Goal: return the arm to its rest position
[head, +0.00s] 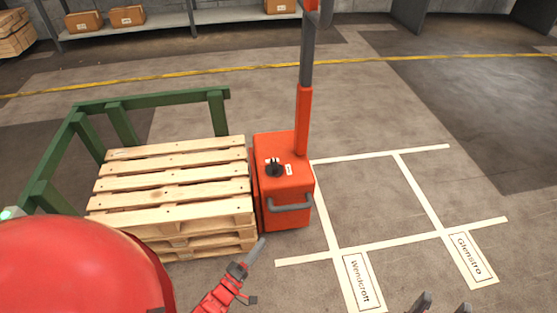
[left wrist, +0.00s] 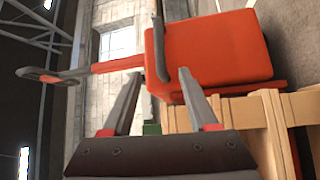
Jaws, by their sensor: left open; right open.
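My left gripper (head: 257,250) is in front of the orange cabinet (head: 285,182), near the front right corner of the pallet stack (head: 172,190). In the left wrist view the left gripper (left wrist: 161,74) has its fingers apart with nothing held between them. The cabinet's grey handle (left wrist: 161,48) shows beyond the fingertips; I cannot tell whether they touch it. My right gripper (head: 443,305) shows only as two separated dark fingertips at the bottom edge of the head view, over bare floor, with nothing seen between them.
An orange mast (head: 303,115) rises from the cabinet. A green rail frame (head: 120,122) borders the pallets. Taped floor bays carry labels Wendcroft (head: 361,282) and Glenstro (head: 469,255). Floor right of the cabinet is clear. A shelf with boxes (head: 127,16) stands behind.

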